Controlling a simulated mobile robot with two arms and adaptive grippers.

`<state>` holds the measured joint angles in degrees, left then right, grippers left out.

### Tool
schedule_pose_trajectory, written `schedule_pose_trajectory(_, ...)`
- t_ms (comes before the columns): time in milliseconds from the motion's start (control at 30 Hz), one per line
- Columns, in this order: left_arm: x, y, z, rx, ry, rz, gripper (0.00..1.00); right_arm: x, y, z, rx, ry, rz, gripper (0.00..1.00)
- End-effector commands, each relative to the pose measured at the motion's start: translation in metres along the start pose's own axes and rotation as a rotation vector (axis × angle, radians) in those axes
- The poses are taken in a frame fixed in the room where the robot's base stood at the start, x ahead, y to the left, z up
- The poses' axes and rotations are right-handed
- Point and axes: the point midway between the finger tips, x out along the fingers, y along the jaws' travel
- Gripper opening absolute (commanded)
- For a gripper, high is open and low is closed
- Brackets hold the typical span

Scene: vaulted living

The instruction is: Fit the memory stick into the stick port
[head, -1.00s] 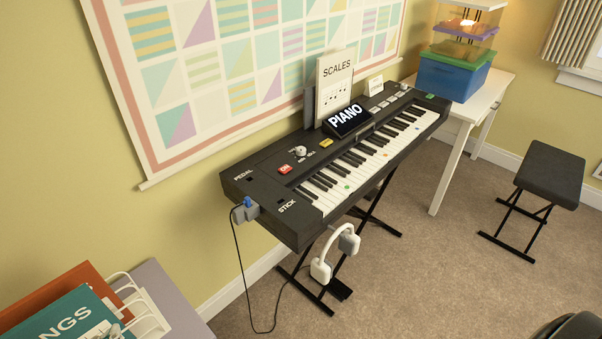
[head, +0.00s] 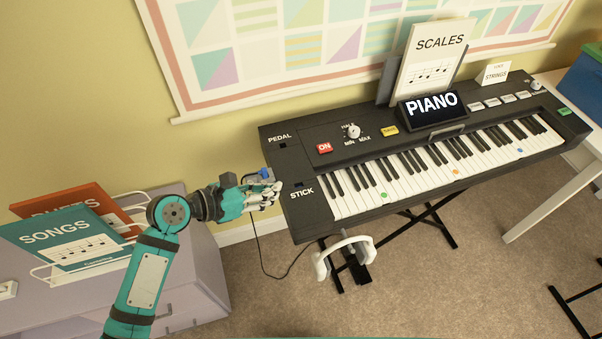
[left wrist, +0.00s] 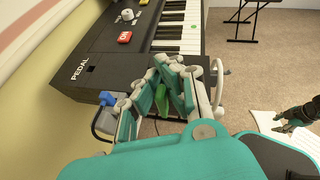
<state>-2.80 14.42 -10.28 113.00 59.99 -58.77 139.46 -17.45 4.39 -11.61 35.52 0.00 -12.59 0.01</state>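The black keyboard (head: 300,222) has a small dark slot, the stick port (head: 298,184), beside the STICK label at its left end. My left gripper (head: 274,191) is at the keyboard's left edge, left of that label. In the left wrist view its fingers (left wrist: 166,82) are close together around a bright green piece, apparently the memory stick (left wrist: 161,99). The stick is hidden in the head view, and the port is hidden behind the fingers in the left wrist view. My right gripper (left wrist: 291,119) shows small at the right of the left wrist view; its finger state is unclear.
A blue plug (left wrist: 107,98) with a cable is at the keyboard's left side, close to my left fingers. White headphones (head: 344,256) hang below the front edge. A lilac cabinet (head: 190,283) with songbooks (head: 65,240) stands left. A wall is behind the keyboard.

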Motion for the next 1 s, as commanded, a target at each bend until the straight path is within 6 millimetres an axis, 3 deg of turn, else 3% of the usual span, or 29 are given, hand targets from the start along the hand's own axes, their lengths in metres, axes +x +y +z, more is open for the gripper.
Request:
schedule_pose_trajectory(200, 0.055, 0.013, 0.023, 0.001, -0.003, 0.001, 0.00, -0.003, -0.007, 0.001, 0.000, -0.003, -0.009, 0.40)
schedule_pose_trajectory(400, 0.087, 0.020, 0.035, 0.001, -0.001, 0.002, 0.00, -0.002, 0.000, -0.002, 0.000, 0.000, 0.000, 0.40)
schedule_pose_trajectory(567, 0.095, 0.022, 0.034, 0.000, 0.001, 0.002, 0.00, -0.002, 0.006, -0.003, 0.002, 0.002, 0.008, 0.40)
schedule_pose_trajectory(800, 0.107, 0.026, 0.006, -0.001, 0.003, 0.001, 0.00, 0.002, 0.008, -0.002, 0.003, 0.002, 0.010, 0.40)
schedule_pose_trajectory(1000, 0.108, 0.026, 0.004, 0.000, -0.001, 0.003, 0.00, 0.002, 0.008, -0.003, 0.002, 0.003, 0.010, 0.40)
